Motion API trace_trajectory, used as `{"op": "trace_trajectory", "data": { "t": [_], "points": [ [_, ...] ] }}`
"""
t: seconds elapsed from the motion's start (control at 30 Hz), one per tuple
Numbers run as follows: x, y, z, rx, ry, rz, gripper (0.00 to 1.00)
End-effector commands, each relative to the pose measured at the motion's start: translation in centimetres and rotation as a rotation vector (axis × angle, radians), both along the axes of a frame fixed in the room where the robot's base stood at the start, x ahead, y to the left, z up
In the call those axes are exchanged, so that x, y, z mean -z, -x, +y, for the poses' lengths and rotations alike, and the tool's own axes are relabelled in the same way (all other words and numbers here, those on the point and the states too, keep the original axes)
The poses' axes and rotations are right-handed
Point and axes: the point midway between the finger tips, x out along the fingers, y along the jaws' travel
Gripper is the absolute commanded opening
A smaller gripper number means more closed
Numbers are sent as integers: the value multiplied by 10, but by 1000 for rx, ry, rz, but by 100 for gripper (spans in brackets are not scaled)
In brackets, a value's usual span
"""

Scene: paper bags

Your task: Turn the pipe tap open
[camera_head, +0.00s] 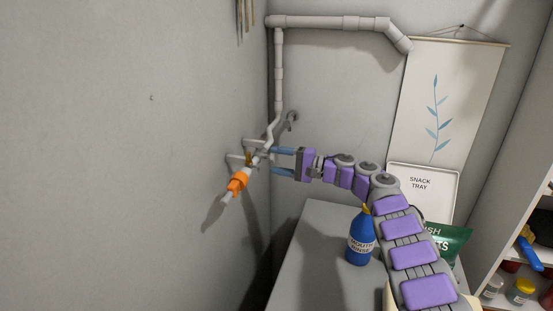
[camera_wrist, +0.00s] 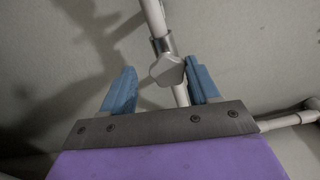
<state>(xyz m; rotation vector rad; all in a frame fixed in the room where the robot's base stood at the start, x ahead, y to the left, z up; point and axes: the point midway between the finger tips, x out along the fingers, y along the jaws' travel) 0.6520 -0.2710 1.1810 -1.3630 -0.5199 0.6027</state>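A grey pipe (camera_head: 278,80) comes down the wall corner and bends toward a lower end carrying an orange fitting (camera_head: 238,182). A small brass-coloured part (camera_head: 249,158) shows just above it; I cannot tell for certain which part is the tap handle. My gripper (camera_head: 273,161) is open and empty, pointing left, to the right of the orange fitting and close to the pipe. In the wrist view a grey pipe fitting (camera_wrist: 167,70) appears between the blue fingers, nearer the right one. The orange fitting is out of that view.
A grey-topped table (camera_head: 310,235) stands below my arm with a blue bottle (camera_head: 359,243) and a green bag (camera_head: 450,240). A snack tray sign (camera_head: 425,200) and a wall hanging (camera_head: 445,95) are behind. Shelves (camera_head: 515,270) stand at right. Walls close in left and behind the pipe.

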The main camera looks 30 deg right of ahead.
Motion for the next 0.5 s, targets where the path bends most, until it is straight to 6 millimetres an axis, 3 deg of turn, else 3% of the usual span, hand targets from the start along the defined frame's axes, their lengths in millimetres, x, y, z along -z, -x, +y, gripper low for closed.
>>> {"op": "trace_trajectory", "data": {
  "t": [0.5],
  "points": [
    [-2, 0, -1, 2, 37, -34, 59]
  ]
}}
